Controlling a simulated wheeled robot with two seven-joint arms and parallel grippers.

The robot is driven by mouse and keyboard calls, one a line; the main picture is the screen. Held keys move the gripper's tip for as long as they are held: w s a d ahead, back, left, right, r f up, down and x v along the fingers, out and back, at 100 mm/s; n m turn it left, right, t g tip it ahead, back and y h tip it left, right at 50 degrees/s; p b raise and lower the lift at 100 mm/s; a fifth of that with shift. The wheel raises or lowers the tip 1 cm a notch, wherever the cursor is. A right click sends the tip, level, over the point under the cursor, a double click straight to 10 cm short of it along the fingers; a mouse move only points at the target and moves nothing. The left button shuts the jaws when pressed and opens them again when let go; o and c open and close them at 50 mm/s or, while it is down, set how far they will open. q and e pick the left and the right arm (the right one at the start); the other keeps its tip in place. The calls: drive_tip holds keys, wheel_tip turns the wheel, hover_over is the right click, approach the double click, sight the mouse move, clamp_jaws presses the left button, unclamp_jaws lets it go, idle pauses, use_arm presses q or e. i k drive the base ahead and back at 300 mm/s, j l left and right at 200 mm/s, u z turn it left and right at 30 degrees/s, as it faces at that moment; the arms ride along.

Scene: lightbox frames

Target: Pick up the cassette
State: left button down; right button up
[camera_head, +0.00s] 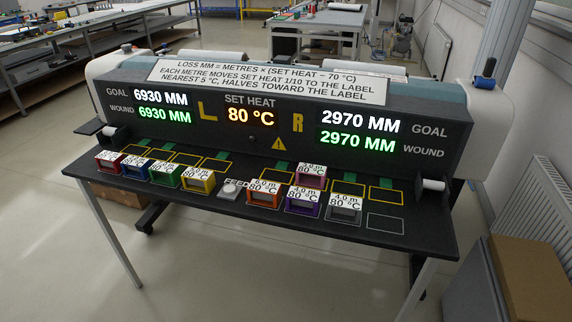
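Several small box-shaped cassettes with white labels reading 80 °C stand on the dark bench top. From the left in the front row are red (108,165), blue (134,172), green (163,179), yellow (197,185), orange (262,198), purple (301,208) and grey (342,213) ones. A magenta cassette (310,181) stands in the back row, behind the purple one. The frame does not show which cassette the task means. Neither of my grippers is in view.
The machine panel (210,118) rises behind the cassettes; it shows 6930 MM left, 2970 MM right and set heat 80 °C. A grey feed button (231,189) sits mid-bench. Empty outlined slots lie behind and at right. A cardboard box (535,280) stands at lower right.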

sight(310, 175)
drive_tip(key=i+j, duration=0.1)
drive_tip(key=j, duration=0.35)
drive_tip(key=i+j+z, duration=0.1)
drive_tip(key=j, duration=0.35)
drive_tip(key=i+j, duration=0.15)
drive_tip(key=j, duration=0.35)
drive_tip(key=i+j+z, duration=0.1)
drive_tip(key=j, duration=0.35)
